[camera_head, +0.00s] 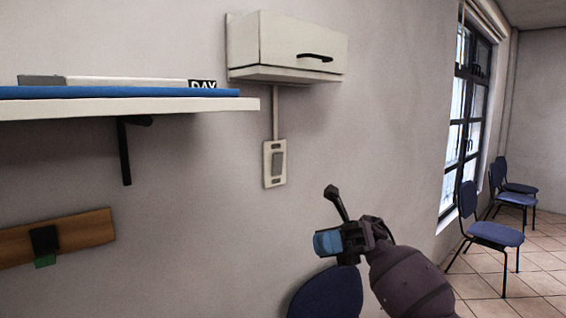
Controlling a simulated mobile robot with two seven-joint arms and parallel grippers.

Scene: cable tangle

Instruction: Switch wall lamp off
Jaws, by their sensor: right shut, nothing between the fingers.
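A white wall switch (274,163) with a grey rocker sits on the wall below a white box (290,42). A thin pale conduit (275,113) joins the two. The box has a dark handle-like bar on its front; I cannot tell whether it is the lamp, and no glow shows on it. My right gripper (332,192) is shut and empty, with its dark fingers pointing up and slightly left. It is to the right of and below the switch, apart from it in the picture. My left gripper is not in view.
A white shelf (120,107) with a blue book (120,92) juts from the wall at left, above a wooden rail (85,234). A blue chair back (327,295) stands below my right gripper. Several blue chairs (496,234) stand by the window (467,105) at right.

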